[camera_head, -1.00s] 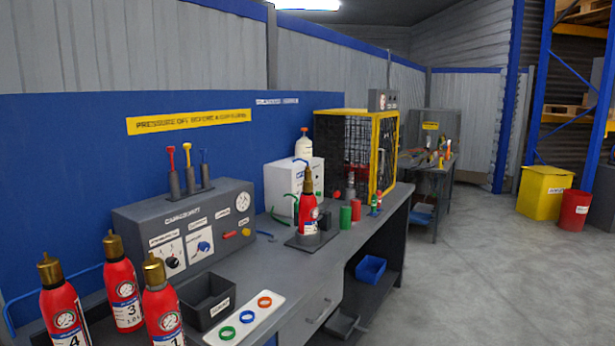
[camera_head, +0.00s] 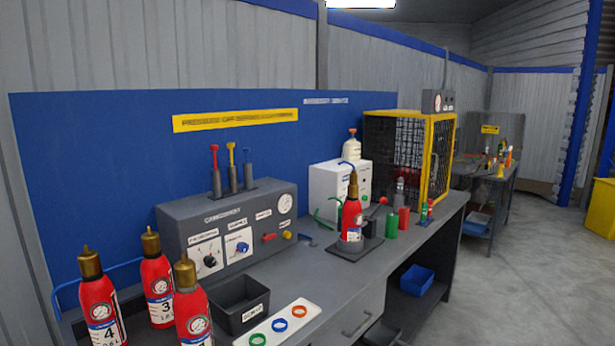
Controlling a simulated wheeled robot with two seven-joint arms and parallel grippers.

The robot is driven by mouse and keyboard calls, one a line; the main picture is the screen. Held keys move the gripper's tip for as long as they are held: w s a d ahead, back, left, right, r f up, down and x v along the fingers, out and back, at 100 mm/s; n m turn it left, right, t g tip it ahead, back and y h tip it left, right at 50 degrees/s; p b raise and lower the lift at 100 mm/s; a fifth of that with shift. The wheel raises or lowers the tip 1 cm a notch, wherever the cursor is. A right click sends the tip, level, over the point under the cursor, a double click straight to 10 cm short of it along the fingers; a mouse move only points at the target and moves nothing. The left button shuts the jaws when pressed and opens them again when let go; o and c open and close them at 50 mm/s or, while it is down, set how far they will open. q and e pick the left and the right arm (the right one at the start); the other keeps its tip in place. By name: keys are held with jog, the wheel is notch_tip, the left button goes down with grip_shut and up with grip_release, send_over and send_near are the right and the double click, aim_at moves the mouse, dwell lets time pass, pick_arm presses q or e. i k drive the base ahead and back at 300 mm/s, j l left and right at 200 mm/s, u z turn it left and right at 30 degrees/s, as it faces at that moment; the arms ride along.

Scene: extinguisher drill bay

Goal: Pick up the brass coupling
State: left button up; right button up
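I cannot make out a separate brass coupling. Brass-coloured fittings top the red extinguishers at the front left: number 4 (camera_head: 100,310), number 3 (camera_head: 158,290) and a third one (camera_head: 193,315) cut off by the lower edge. Another red extinguisher (camera_head: 352,218) with a brass-coloured top stands upright on a dark plate (camera_head: 345,250) farther along the bench. Neither of my grippers is in view.
The grey bench (camera_head: 325,272) carries a control panel (camera_head: 230,225), a dark bin (camera_head: 240,302), a white strip (camera_head: 252,336) with coloured rings, green (camera_head: 391,226) and red (camera_head: 404,219) cylinders, and a yellow-framed cage (camera_head: 432,155). Open floor (camera_head: 510,270) lies to the right.

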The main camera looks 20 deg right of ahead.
aim_at(352, 176)
jog(key=i+l+u, duration=0.2)
jog(key=l, duration=0.15)
jog(key=i+l+u, duration=0.25)
jog(key=l+u, duration=0.2)
jog(key=l, duration=0.25)
jog(key=i+l+u, duration=0.2)
jog(key=l, duration=0.25)
jog(key=k+j, duration=0.05)
